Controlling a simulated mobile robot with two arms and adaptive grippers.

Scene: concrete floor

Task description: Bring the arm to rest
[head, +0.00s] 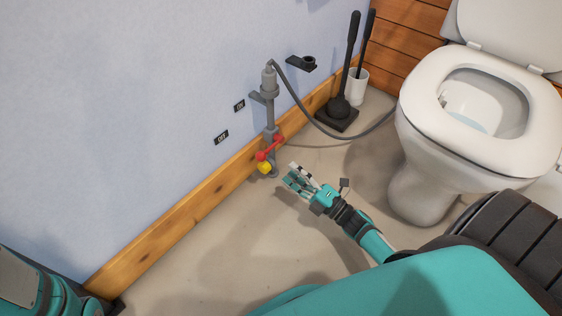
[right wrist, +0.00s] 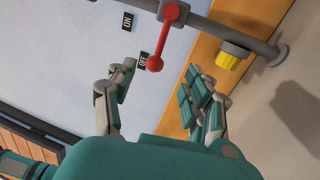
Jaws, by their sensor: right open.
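My right gripper (head: 291,175) is open and empty in the head view, above the floor just right of a grey wall pipe (head: 270,113). In the right wrist view its fingers (right wrist: 158,92) are spread with nothing between them. A red lever (right wrist: 162,38) on the pipe lies beyond the fingertips, apart from them. In the head view the red lever (head: 268,149) slants down to the left, above a yellow knob (head: 264,168). In the right wrist view its ball end appears near the OFF label (right wrist: 143,60). My left gripper is not in view.
A white toilet (head: 420,130) stands right of my right arm. A grey hose (head: 310,120) runs from the pipe top toward it. A black plunger (head: 341,100) and a brush in a white holder (head: 358,88) stand in the corner.

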